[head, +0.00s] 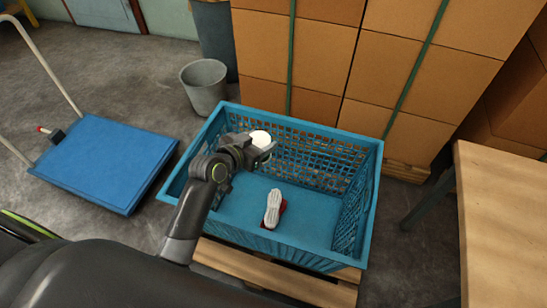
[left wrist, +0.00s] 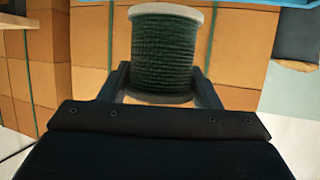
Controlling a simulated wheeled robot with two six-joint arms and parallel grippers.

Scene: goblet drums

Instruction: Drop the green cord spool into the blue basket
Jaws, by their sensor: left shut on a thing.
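The blue basket (head: 351,230) stands open at the middle of the head view on a wooden pallet. My left gripper (head: 258,151) is over the basket's left part. It is shut on the green cord spool, whose pale round end (head: 261,139) shows in the head view. The basket's floor below is partly hidden by my arm. My right gripper is not in view.
A white and red shoe-like item (head: 273,209) lies in the basket. Stacked cartons (head: 390,70) rise behind it. A grey bucket (head: 204,86) and a blue platform cart (head: 105,160) stand left. A wooden table (head: 505,220) is at right.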

